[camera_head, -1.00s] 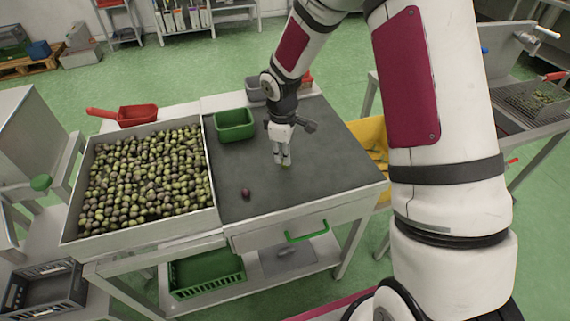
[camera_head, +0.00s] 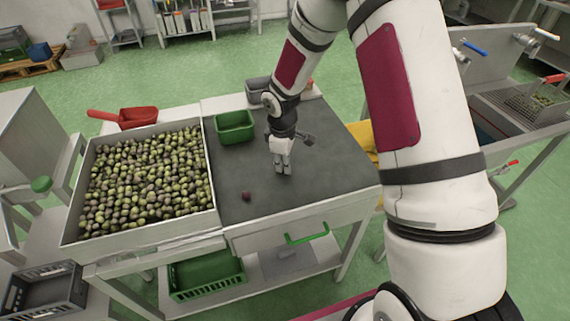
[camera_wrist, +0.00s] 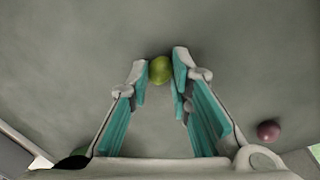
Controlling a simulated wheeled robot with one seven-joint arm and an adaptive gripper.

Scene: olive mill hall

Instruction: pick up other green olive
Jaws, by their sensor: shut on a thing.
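A green olive (camera_wrist: 160,69) sits between the fingertips in the wrist view. My gripper (camera_wrist: 160,75) is shut on it, with one teal-padded finger on each side. The olive cannot be made out there behind the fingers. Whether it touches the worktop I cannot tell. A dark red-purple olive (camera_head: 246,196) lies loose on the worktop, to the left of and nearer than my gripper. It also shows at the right in the wrist view (camera_wrist: 268,131).
A large crate (camera_head: 150,233) full of mixed olives stands left of the worktop. A green tray (camera_head: 235,127) and a grey tray (camera_head: 257,88) stand at the back, with a red scoop (camera_head: 138,117) behind the crate. The front right of the worktop is clear.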

